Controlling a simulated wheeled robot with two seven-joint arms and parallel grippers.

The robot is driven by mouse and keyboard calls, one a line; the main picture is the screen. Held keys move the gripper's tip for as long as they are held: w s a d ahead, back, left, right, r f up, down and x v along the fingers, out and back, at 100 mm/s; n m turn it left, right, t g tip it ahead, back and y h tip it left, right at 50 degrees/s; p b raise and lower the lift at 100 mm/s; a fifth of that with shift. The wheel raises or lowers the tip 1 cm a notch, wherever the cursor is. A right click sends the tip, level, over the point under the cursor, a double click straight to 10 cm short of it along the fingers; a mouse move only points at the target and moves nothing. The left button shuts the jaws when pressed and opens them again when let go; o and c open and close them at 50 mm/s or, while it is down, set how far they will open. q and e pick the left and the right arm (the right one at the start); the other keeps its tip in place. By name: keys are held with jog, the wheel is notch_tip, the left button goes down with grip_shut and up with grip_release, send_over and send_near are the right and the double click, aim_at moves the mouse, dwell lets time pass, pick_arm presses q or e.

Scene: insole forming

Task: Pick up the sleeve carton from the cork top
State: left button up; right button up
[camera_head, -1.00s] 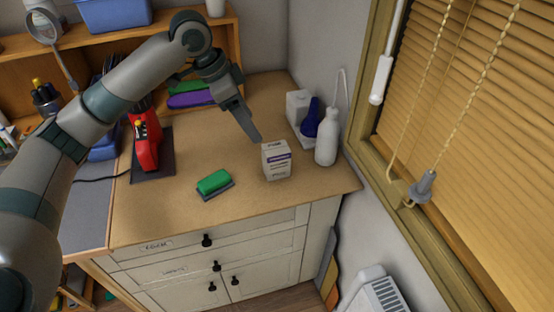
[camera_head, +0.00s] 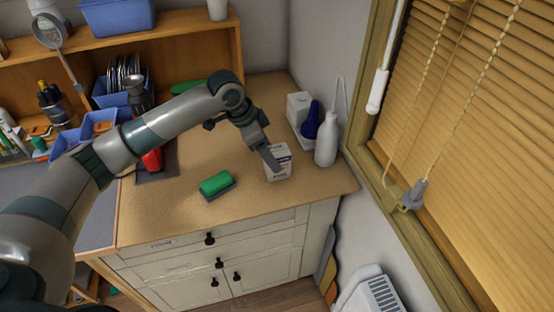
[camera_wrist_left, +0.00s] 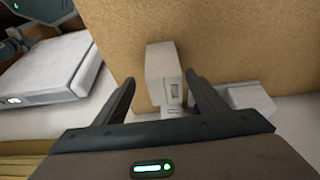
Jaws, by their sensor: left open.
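The sleeve carton (camera_head: 281,165), a small white box with printed labels, stands upright on the cork top (camera_head: 236,135) near its right side. My left gripper (camera_head: 274,165) is at the carton, and its fingers partly cover the carton's upper left in the head view. In the left wrist view the carton (camera_wrist_left: 160,65) lies ahead, between the lines of the two open fingers (camera_wrist_left: 160,78). I cannot tell whether either finger touches it. My right gripper is not in view.
A white bottle (camera_head: 326,142) and a blue bottle (camera_head: 311,122) stand just right of the carton, by the wall. A green block (camera_head: 216,183) lies to the left. A red tool (camera_head: 152,160) is partly behind my arm.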

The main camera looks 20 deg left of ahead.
pick_arm(q)
jog(key=shift+d+f, duration=0.1)
jog(key=shift+f, duration=0.05)
jog(key=shift+w+d+f+p, duration=0.2)
jog(key=shift+w+f+p, duration=0.2)
jog(key=shift+p, duration=0.2)
jog(key=p+x, duration=0.1)
jog(key=x, duration=0.2)
jog(key=shift+w, duration=0.15)
jog(key=shift+w+d+f+p, duration=0.15)
jog(key=shift+f+p, duration=0.2)
jog(key=shift+f, duration=0.1)
jog(key=c, duration=1.2)
